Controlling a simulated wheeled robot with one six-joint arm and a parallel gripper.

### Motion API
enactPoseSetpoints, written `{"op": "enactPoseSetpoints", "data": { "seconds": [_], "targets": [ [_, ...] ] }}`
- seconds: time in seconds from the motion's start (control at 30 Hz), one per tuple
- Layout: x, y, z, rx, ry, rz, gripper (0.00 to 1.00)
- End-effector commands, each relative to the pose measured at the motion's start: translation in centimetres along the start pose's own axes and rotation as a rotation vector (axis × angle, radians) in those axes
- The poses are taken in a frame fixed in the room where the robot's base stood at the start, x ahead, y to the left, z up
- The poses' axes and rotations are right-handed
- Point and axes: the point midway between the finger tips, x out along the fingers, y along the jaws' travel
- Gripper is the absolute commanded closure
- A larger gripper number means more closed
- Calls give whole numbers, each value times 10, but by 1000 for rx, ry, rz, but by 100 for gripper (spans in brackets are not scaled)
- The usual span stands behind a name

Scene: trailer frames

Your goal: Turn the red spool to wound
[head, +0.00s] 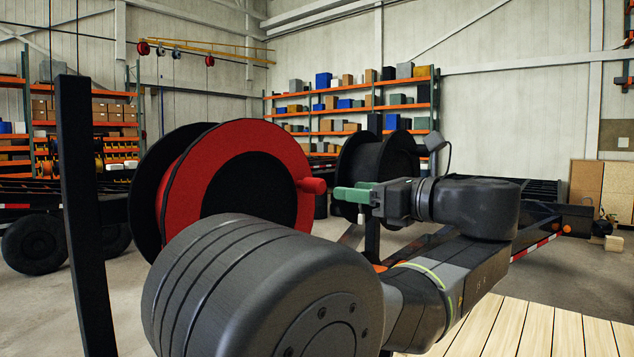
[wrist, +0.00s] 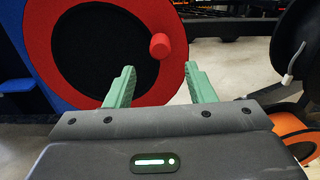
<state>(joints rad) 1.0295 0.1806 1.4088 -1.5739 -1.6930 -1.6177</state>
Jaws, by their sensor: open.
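The red spool (head: 237,185) stands upright on the left in the head view, with a red outer ring and a black centre. A red knob (head: 313,185) sticks out from its right side. In the wrist view the spool (wrist: 50,60) fills the upper left, and its knob (wrist: 160,46) shows at the ring's right. My gripper (head: 340,194) has green fingers and is just right of the knob. The spool's lower part is hidden by my arm in the head view.
A black reel (head: 374,165) stands behind my gripper. A dark upright post (head: 85,220) rises at the left. A trailer frame (head: 535,237) with red and white markings runs to the right. Wooden planks (head: 520,330) lie at lower right. Shelves (head: 350,110) line the back wall.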

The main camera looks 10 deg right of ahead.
Motion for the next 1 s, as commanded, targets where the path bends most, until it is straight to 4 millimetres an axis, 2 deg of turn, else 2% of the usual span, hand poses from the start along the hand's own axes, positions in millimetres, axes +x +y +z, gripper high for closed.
{"op": "enactPoseSetpoints", "data": {
  "seconds": [0.03,0.3,0.5,0.7,1.0],
  "targets": [
    [10,1,3,1,0,5,51],
    [56,1,3,2,-1,4,51],
    [82,1,2,2,-1,2,51],
    [94,0,1,2,-1,0,51],
    [95,0,0,1,-1,-1,51]
  ]
}}
